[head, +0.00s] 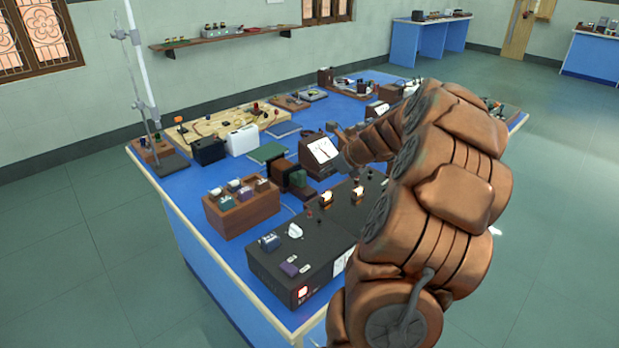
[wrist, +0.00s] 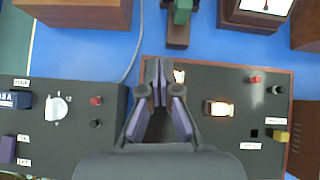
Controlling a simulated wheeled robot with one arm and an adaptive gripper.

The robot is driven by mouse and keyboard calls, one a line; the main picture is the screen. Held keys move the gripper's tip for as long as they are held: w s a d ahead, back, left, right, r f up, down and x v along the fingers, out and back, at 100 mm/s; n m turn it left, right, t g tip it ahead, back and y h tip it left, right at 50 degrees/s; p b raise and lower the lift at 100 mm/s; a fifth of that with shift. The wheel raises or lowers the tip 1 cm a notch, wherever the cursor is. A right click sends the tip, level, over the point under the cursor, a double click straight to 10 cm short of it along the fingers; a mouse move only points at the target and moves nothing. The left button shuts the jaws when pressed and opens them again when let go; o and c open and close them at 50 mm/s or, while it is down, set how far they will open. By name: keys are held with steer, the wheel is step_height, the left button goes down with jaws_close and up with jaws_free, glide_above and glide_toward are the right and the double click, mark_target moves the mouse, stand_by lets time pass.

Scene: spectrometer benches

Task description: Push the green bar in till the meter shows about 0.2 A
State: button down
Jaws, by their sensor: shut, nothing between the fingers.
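The green bar (wrist: 182,11) shows at the top edge of the wrist view, in a brown wooden holder (wrist: 178,36), its far end cut off. In the head view the green bar (head: 298,179) sits beside a dark brown block. The meter (head: 322,150) is a brown box with a sloping white face; its reading is too small to make out. Part of its face (wrist: 264,4) shows at the top right of the wrist view. My gripper (wrist: 157,68) is shut and empty, above the black panel's far edge, apart from the bar.
Below my gripper is a black panel (wrist: 240,85) with a lit lamp (wrist: 219,108), red and black terminals and a yellow block. A black power unit (wrist: 62,125) with a white knob stands at left. A wooden box (head: 241,210) stands left of the bar. Blue tabletop lies between.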

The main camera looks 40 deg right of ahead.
steer(key=d+m, duration=0.1)
steer(key=d, duration=0.2)
steer(key=p, duration=0.2)
glide_toward(304, 178)
step_height(304, 178, down, 5)
steer(key=w, duration=0.2)
steer(key=shift+w+a+r+h, duration=0.1)
steer(key=shift+w+a+h, duration=0.05)
steer(key=shift+w, duration=0.4)
steer(key=shift+w+a+r+h, duration=0.1)
steer(key=shift+w+h, duration=0.05)
steer(key=shift+w, duration=0.35)
